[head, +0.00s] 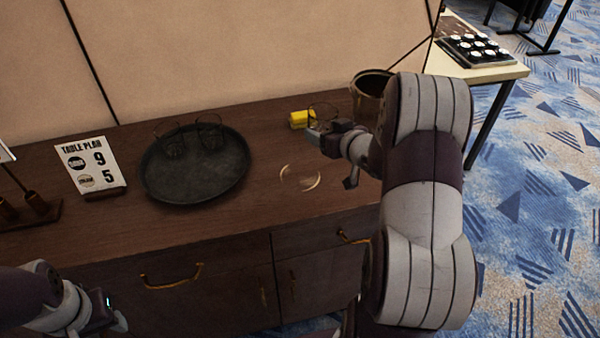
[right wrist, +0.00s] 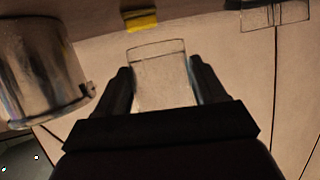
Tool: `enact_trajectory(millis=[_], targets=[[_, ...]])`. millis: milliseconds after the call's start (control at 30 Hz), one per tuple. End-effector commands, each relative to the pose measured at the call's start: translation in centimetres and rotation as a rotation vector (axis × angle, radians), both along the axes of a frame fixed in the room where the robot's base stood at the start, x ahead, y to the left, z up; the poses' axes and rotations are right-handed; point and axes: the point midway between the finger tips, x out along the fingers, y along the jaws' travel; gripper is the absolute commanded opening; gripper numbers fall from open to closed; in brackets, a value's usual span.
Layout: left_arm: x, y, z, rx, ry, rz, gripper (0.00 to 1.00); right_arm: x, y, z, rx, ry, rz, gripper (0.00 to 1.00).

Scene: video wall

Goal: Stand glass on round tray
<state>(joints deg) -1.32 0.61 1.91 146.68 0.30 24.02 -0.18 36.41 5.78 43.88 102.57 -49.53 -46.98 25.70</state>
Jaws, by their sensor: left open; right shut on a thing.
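The dark round tray (head: 195,190) lies on the wooden sideboard, with two clear glasses, a left one (head: 172,147) and a right one (head: 210,136), standing near its back rim. My right gripper (head: 320,128) is shut on another clear glass, to the right of the tray. The held glass (right wrist: 162,78) sits between both fingers in the right wrist view; in the head view it is faint and partly hidden by the gripper. My left gripper (head: 112,315) is open and empty at the lower left, in front of the sideboard and away from the tray.
A yellow object (head: 301,119) lies behind the right gripper. A metal bucket (head: 370,84) stands behind my right arm, also in the right wrist view (right wrist: 40,70). A table plan sign (head: 91,166) stands left of the tray. The tray's front half is bare.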

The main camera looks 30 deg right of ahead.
Motion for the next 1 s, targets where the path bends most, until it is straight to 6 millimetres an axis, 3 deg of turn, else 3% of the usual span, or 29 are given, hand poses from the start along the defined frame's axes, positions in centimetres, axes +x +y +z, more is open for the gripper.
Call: enact_trajectory(millis=[100, 300, 600, 933, 967, 1000], targets=[[0.0, 0.0, -0.5, 0.0, 0.0, 0.0, 0.43, -0.6, 3.6, -2.2, 0.003, 0.001, 0.004, 0.26], [0.0, 0.0, -0.6, 0.0, 0.0, 0.0, 0.43, -1.3, 6.8, -4.1, 0.0, -0.001, 0.002, 0.26], [0.0, 0.0, -0.5, 0.0, 0.0, 0.0, 0.43, -1.4, 7.0, -7.8, -0.001, -0.001, -0.002, 0.26], [0.0, 0.0, -1.0, 0.0, 0.0, 0.0, 0.43, -1.3, 7.0, -8.4, -0.001, -0.002, -0.001, 0.26], [0.0, 0.0, -1.0, 0.0, 0.0, 0.0, 0.43, -1.4, 7.0, -8.4, 0.0, -0.001, -0.001, 0.73], [0.0, 0.0, -0.9, 0.0, 0.0, 0.0, 0.43, -1.4, 7.0, -8.3, 0.0, -0.001, -0.001, 0.86]])
